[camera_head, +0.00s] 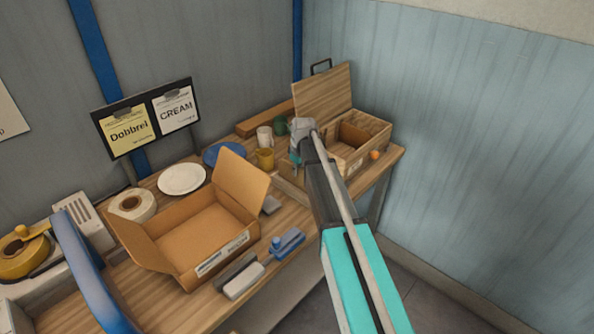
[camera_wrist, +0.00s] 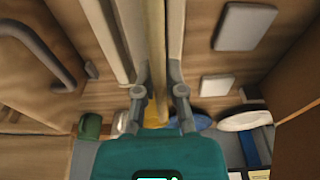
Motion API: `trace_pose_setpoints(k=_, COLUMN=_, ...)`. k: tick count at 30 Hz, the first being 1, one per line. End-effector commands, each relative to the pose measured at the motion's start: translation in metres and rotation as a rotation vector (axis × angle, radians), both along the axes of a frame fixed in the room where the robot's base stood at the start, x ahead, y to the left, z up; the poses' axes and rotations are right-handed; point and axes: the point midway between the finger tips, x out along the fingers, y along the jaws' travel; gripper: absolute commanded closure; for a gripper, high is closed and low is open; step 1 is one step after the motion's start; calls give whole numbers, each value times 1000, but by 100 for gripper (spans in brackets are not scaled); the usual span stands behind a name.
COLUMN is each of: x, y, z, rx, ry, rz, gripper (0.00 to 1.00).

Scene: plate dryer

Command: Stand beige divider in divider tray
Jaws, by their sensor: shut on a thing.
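In the wrist view my gripper (camera_wrist: 159,78) is shut on a narrow upright beige piece, which appears to be the beige divider (camera_wrist: 156,40). The divider runs away from the fingers toward the top of the picture; its far end is not clear. Pale long strips lie on both sides of it, and I cannot tell whether they touch it. In the head view my gripper (camera_head: 301,150) is at the back right of the table, beside the open wooden box, and the divider is hidden there. I cannot clearly make out the divider tray in either view.
Mugs (camera_head: 265,159) stand left of my gripper. A cardboard box (camera_head: 203,262), a white plate (camera_head: 181,179) and a blue brush (camera_head: 287,243) are farther left.

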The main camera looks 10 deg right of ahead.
Motion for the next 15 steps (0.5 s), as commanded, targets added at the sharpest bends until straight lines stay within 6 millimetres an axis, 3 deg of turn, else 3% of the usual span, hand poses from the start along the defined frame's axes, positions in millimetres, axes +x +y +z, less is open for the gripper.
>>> trace_pose_setpoints(k=15, x=0, y=1, z=-7, rx=0, ry=0, rz=1, gripper=100)
